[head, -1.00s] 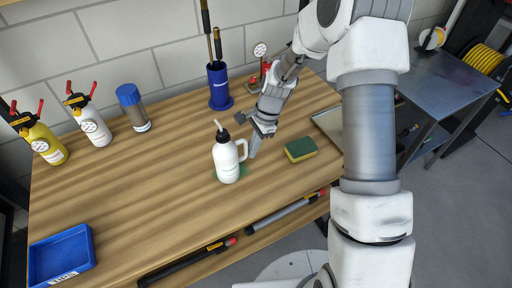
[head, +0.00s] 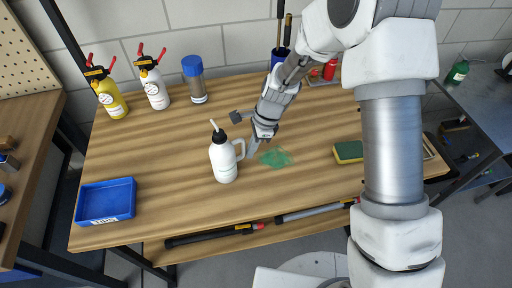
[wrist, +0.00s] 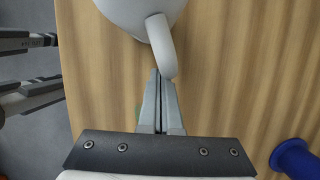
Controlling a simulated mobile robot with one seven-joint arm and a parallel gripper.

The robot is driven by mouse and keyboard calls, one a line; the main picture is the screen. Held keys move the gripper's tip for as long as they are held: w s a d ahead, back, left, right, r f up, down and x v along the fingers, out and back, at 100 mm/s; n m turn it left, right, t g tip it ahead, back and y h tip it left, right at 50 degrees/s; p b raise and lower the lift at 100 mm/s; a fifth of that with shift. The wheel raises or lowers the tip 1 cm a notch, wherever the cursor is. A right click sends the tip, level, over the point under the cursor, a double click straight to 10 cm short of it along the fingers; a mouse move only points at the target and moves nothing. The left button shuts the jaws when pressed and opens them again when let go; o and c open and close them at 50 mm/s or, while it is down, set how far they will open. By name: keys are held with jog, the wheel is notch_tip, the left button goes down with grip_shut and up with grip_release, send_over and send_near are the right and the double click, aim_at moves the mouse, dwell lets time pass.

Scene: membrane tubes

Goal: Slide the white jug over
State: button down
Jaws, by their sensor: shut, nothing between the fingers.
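The white jug (head: 223,162) stands upright on the wooden workbench, with a black cap, a pale spout and a handle on its right side. A green patch (head: 275,158) lies on the bench to the right of the jug, apart from it. My gripper (head: 250,152) is shut and empty, low at the handle side of the jug. In the wrist view its closed fingertips (wrist: 158,76) are at the jug's handle (wrist: 162,45); they look in contact, but I cannot be sure. The jug's top is out of the wrist view.
A blue tray (head: 106,202) lies at the bench's left end. A yellow bottle (head: 112,103), a white bottle (head: 156,92) and a blue-capped container (head: 194,80) stand along the back. A sponge (head: 348,152) lies to the right.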

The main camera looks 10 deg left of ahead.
jog(key=d, duration=0.1)
jog(key=w+d, duration=0.1)
jog(key=d, duration=0.2)
jog(key=shift+w+r, duration=0.35)
jog(key=shift+r, duration=0.05)
jog(key=s+d+r+n+t, duration=0.15)
jog(key=d+r, duration=0.25)
jog(key=r, duration=0.4)
jog(key=s+d+r+n+t+h, duration=0.1)
jog(key=s+d+r+n, duration=0.2)
jog(key=r, duration=0.4)
jog(key=s+d+r+n+t, duration=0.1)
jog(key=d+r+n, duration=0.1)
jog(key=d+r, duration=0.45)
jog(key=s+d+r+n+t+h, duration=0.1)
jog(key=s+d+r+n, duration=0.2)
jog(key=s, duration=0.3)
jog(key=s+d+r+n+t+h, duration=0.1)
jog(key=s+d+r+n+t, duration=0.1)
jog(key=s+d+r+n, duration=0.2)
jog(key=s, duration=0.3)
jog(key=shift+d+r, duration=0.3)
jog(key=shift+r, duration=0.1)
jog(key=shift+d, duration=0.15)
